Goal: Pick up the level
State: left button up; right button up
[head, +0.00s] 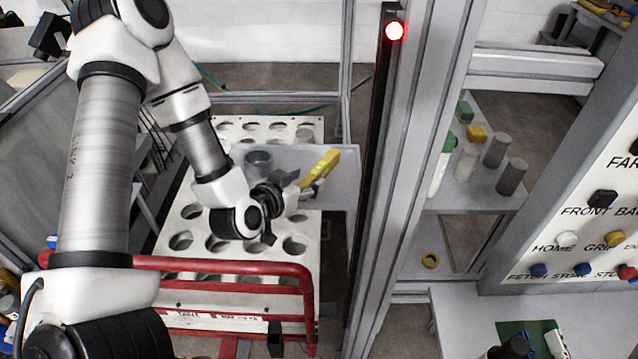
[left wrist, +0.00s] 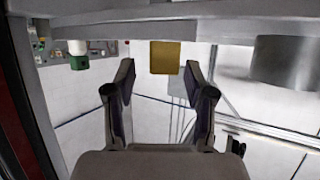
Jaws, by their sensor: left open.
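The level is a yellow bar (head: 325,165) in the head view. It lies at a slant on the grey shelf plate above the white rack. My left gripper (head: 284,197) is just to the left of and below it, with its fingers toward it. In the left wrist view a yellow end face (left wrist: 165,57), seemingly the level's, shows ahead between the spread fingertips. The left gripper (left wrist: 159,78) is open and empty there. A small gap seems to remain, but I cannot tell the exact distance. My right gripper is not in view.
The white rack with round holes (head: 176,272) is below. A red rail (head: 230,265) runs in front. A metal post (head: 425,120) with a red light stands to the right.

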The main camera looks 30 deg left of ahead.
aim_at(310, 177)
pick_arm(q)
jog(key=w+f+b, duration=0.1)
jog(key=w+b, duration=0.1)
jog(key=b, duration=0.2)
jog(key=shift+a+f, duration=0.15)
jog(key=shift+f, duration=0.2)
jog(key=shift+w+r+p, duration=0.4)
jog(key=shift+p, duration=0.35)
jog(key=shift+x, duration=1.2)
jog(key=shift+w+f, duration=0.15)
jog(key=shift+f, duration=0.1)
jog(key=shift+s+r, duration=0.1)
jog(key=shift+s, duration=0.1)
jog(key=c, duration=0.8)
grip_shut()
jog(key=shift+w, duration=0.1)
